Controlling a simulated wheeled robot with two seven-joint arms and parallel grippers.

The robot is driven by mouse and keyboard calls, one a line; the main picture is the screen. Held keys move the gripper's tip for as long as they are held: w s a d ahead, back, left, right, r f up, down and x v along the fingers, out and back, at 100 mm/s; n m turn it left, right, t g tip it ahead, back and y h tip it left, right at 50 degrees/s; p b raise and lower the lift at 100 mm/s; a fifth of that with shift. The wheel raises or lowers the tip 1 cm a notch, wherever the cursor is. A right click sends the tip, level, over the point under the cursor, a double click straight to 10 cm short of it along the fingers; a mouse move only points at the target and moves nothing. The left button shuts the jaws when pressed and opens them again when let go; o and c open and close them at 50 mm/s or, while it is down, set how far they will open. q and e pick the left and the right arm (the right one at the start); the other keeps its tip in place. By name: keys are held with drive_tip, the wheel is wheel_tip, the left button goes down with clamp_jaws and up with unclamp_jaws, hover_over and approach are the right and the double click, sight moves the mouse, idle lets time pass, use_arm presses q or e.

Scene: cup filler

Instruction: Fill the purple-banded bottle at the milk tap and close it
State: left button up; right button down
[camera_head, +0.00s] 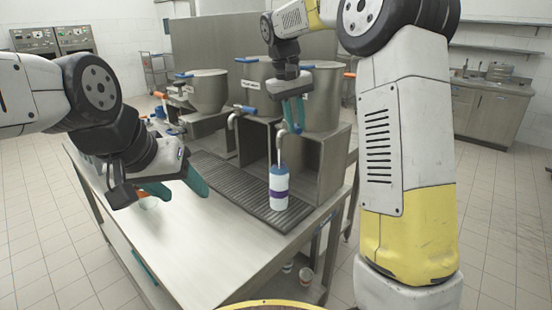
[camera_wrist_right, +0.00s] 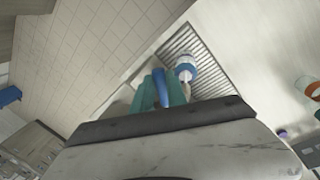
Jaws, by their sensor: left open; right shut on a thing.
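The purple-banded bottle (camera_head: 279,196) is white with a blue upper part. It stands upright on the drip tray below the rightmost spout (camera_head: 282,132), and a thin pale line runs from spout to bottle. In the right wrist view the bottle (camera_wrist_right: 186,71) shows a blue ring with white inside. My right gripper (camera_head: 292,112) is shut on a blue tap handle (camera_wrist_right: 161,88) above the bottle. The tap's label is not readable.
The ribbed drip tray (camera_head: 235,190) runs along the steel table (camera_head: 190,245), whose front is bare. Other tanks (camera_head: 205,92) with blue-handled taps stand left. Orange and white items lie near my left gripper. A small purple thing (camera_wrist_right: 283,133) shows in the right wrist view.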

drive_tip(key=shift+d, duration=0.15)
drive_tip(key=shift+w+d+n, duration=0.2)
drive_tip(key=shift+d+n, duration=0.25)
drive_tip(key=shift+n, duration=0.35)
idle(3.1)
drive_tip(key=shift+w+d+n+t+y, duration=0.25)
drive_tip(key=shift+d+n, duration=0.25)
drive_tip(key=shift+n, duration=0.35)
drive_tip(key=shift+w+d+n+t+y, duration=0.15)
drive_tip(key=shift+w+d+n, duration=0.25)
drive_tip(key=shift+n, duration=0.45)
drive_tip(key=shift+s+d, duration=0.1)
drive_tip(key=shift+d, duration=0.05)
drive_tip(key=shift+w+d+n, duration=0.3)
drive_tip(key=shift+n, duration=0.4)
drive_tip(key=shift+w+d+r, duration=0.1)
drive_tip(key=shift+w+d, duration=0.05)
drive_tip(key=shift+d, duration=0.05)
